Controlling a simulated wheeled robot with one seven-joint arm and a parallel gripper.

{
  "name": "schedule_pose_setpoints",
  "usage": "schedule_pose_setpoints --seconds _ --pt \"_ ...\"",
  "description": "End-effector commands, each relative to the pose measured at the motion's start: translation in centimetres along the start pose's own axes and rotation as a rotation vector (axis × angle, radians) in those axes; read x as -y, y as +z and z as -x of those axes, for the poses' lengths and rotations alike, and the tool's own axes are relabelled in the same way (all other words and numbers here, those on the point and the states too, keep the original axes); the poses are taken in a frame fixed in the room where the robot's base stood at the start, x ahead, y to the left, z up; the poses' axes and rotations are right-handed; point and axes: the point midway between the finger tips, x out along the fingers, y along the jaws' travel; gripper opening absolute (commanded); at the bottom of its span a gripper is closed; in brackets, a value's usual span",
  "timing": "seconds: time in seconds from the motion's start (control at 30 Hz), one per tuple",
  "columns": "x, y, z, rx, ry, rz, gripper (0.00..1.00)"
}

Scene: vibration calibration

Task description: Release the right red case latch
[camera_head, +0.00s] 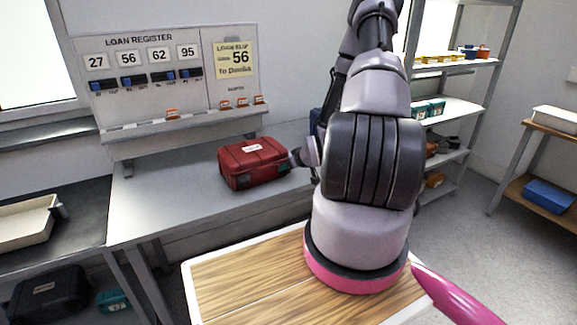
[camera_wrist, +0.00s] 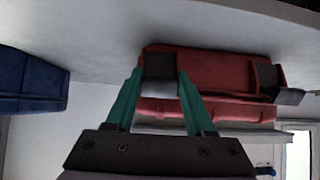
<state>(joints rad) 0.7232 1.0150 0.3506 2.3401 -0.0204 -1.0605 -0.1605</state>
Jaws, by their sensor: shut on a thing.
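The red case (camera_head: 248,152) lies shut on the grey bench, with a pale label on its lid. It also shows upside down in the wrist view (camera_wrist: 222,68). My gripper (camera_wrist: 160,82) has its two teal fingers close on either side of the dark right latch (camera_wrist: 160,66), shut on it. A light grey part shows below that latch, between the fingers. The other latch (camera_wrist: 290,96), the left one in the head view (camera_head: 240,182), juts out from the case front. In the head view my arm reaches the case's right end, and the fingertips are hard to make out.
A blue case (camera_wrist: 30,80) stands beyond the red case's right end. The loan register board (camera_head: 150,70) with a small shelf is behind the bench (camera_head: 150,205). A wooden-topped table (camera_head: 240,285) is in front. Shelving (camera_head: 450,105) stands at right. The bench left of the case is clear.

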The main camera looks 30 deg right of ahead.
Motion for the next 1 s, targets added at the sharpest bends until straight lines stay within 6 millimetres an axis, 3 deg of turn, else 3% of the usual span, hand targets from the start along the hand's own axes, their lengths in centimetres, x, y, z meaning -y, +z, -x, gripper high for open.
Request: schedule_pose_setpoints --seconds 0.77,0.8,0.87,1.0 --pt "0.0 0.44 -0.18 -0.098 0.0 -0.001 0.0" --pt "0.0 0.44 -0.18 -0.098 0.0 -0.001 0.65" --pt "0.0 0.43 -0.18 -0.098 0.0 0.0 0.84" --pt "-0.01 0.38 -0.17 -0.099 0.0 0.0 0.84"
